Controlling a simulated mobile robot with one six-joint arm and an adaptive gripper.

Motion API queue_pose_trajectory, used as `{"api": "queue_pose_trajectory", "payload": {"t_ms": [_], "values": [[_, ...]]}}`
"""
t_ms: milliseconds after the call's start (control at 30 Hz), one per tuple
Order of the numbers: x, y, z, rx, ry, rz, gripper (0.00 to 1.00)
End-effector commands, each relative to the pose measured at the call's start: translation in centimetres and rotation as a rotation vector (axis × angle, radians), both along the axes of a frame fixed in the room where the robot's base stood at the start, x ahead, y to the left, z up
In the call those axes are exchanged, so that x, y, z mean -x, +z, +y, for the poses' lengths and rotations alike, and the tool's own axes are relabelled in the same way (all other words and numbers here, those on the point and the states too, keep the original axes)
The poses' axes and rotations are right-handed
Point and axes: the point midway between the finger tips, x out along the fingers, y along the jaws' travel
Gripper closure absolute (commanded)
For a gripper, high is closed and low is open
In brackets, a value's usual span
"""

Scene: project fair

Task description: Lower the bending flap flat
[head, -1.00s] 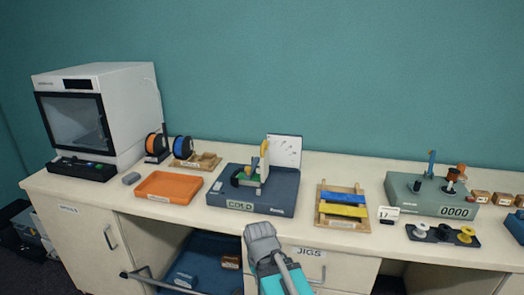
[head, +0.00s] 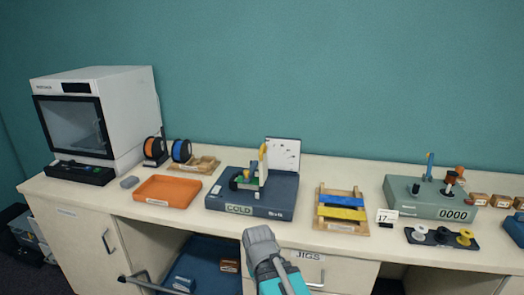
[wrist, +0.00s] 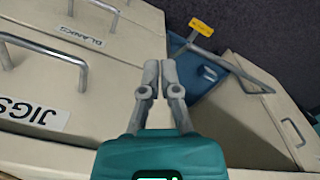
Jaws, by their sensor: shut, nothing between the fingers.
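A dark blue bending unit (head: 226,207) labelled COLD stands on the bench, near the middle in the head view. An upright pale plate (head: 262,165) with yellow on it rises from its top and seems to be the flap. Green and dark parts sit at its foot. A white spotted panel (head: 285,153) stands upright behind it. My gripper (head: 258,234) is below and in front of the unit, apart from it. In the wrist view my gripper (wrist: 160,65) has its fingers together and empty, over the drawer fronts; the unit is out of that view.
An orange tray (head: 167,190) lies left of the unit. A wooden jig (head: 343,224) with blue and yellow bars is to its right, then a green counter box (head: 425,203).

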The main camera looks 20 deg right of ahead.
Motion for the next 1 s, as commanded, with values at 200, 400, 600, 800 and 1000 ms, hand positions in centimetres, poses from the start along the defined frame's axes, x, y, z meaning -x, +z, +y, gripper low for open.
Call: {"api": "queue_pose_trajectory", "payload": {"t_ms": [200, 400, 600, 800, 1000], "values": [[-0.6, 0.4, -0.6, 0.041, 0.04, -0.024, 0.52], [-2.7, 2.1, -2.9, 0.192, 0.187, -0.096, 0.45], [-5.9, 5.4, -5.9, 0.448, 0.443, -0.17, 0.45], [-9.2, 9.7, -8.0, 0.728, 0.722, -0.194, 0.45], [-12.6, 15.1, -9.0, 1.032, 1.023, -0.154, 0.45]]}}
